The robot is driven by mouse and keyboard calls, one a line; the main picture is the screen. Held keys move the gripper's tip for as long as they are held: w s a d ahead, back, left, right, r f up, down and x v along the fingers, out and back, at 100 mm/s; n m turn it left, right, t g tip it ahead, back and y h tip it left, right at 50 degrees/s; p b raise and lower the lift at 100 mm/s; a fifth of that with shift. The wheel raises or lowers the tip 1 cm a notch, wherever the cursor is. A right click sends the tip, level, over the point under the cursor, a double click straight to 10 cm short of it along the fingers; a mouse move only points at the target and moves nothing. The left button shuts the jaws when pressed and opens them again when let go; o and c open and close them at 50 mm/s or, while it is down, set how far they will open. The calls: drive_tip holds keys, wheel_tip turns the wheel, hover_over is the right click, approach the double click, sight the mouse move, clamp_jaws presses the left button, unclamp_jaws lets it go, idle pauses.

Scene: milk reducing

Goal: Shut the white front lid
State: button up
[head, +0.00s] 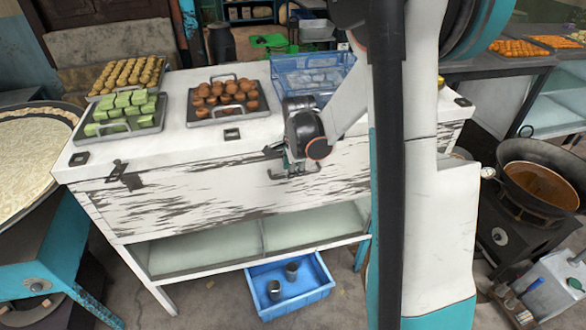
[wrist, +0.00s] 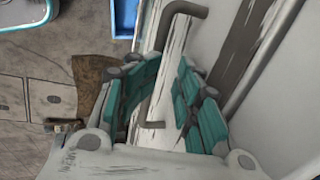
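The white front lid (head: 200,190) is the long, worn panel with peeling paint on the front of the white cabinet, below its top. I cannot tell whether it sits fully closed. My gripper (head: 290,174) is at this panel, right of its middle, near its upper edge. In the wrist view, a grey bent handle bar (wrist: 162,38) runs down between the teal-padded fingers of my gripper (wrist: 170,105). The fingers are apart, one on each side of the bar. Contact with the bar cannot be made out.
Trays of green blocks (head: 120,112) and brown cakes (head: 227,100), plus a blue crate (head: 305,72), stand on the cabinet top. A blue tray with two metal cups (head: 290,285) lies on the floor below. A wok (head: 540,185) stands at the right.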

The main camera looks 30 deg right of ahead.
drive_tip(key=v, duration=1.2)
idle(0.6)
drive_tip(key=s+a+r+n+t+y+b, duration=0.1)
drive_tip(key=s+a+r+n+t+b, duration=0.15)
drive_tip(key=a+n+b, duration=0.6)
drive_tip(key=s+a+n+t+p, duration=0.1)
drive_tip(key=s+a+n+p, duration=0.1)
drive_tip(key=s+n, duration=0.4)
drive_tip(key=s+a+n+t+p, duration=0.1)
drive_tip(key=s+a+n, duration=0.3)
drive_tip(key=s, duration=0.7)
drive_tip(key=n+p, duration=0.1)
drive_tip(key=n, duration=0.1)
drive_tip(key=shift+a+f+n, duration=0.35)
drive_tip(key=shift+a+f, duration=0.05)
drive_tip(key=shift+s, duration=0.1)
